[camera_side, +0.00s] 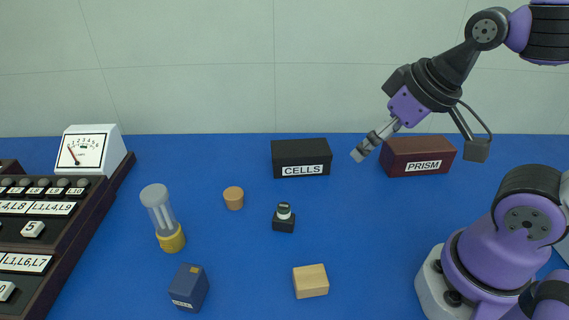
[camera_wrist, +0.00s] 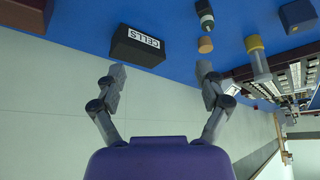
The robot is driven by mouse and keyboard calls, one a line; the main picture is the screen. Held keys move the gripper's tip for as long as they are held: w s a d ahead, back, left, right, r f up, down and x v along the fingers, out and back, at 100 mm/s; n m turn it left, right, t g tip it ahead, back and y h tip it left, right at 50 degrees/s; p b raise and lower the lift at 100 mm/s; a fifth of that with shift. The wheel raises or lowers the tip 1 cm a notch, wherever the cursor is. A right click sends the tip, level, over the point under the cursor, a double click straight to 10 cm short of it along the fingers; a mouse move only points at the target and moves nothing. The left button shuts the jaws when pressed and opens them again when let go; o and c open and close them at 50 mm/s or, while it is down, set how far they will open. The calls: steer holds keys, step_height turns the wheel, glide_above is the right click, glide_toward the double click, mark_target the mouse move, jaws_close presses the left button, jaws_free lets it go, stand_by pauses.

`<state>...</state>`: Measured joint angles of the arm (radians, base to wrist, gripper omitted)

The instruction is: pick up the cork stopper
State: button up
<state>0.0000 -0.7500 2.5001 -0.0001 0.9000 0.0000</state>
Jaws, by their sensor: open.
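The cork stopper (camera_side: 233,198) is a small tan cylinder standing on the blue bench top, left of centre in the side view. In the wrist view the cork (camera_wrist: 205,45) shows near the top, a little above the right fingertip. My gripper (camera_side: 362,152) is at the right in the side view, raised above the bench near the dark boxes and well away from the cork. In the wrist view my gripper (camera_wrist: 160,72) has its two fingers wide apart with nothing between them.
Around the cork stand a black CELLS box (camera_side: 301,158), a small dark bottle (camera_side: 284,217), a clear cylinder with yellow base (camera_side: 163,218), a blue box (camera_side: 188,287) and a wooden block (camera_side: 310,281). A PRISM box (camera_side: 418,157) is near my gripper. An instrument panel (camera_side: 50,220) fills the left.

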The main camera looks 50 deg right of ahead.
steer(key=n+g, duration=0.1)
steer(key=n, duration=0.1)
glide_toward(235, 194)
steer(key=f, duration=0.1)
steer(key=w+f, duration=0.1)
steer(key=f, duration=0.1)
steer(key=shift+w+d+f+y, duration=0.1)
steer(key=shift+w+f+y, duration=0.05)
steer(key=shift+w+y, duration=0.2)
steer(key=x, duration=0.5)
steer(key=shift+w+f, duration=0.15)
steer(key=shift+f, duration=0.2)
steer(key=shift+d, duration=0.1)
steer(key=c, duration=0.9)
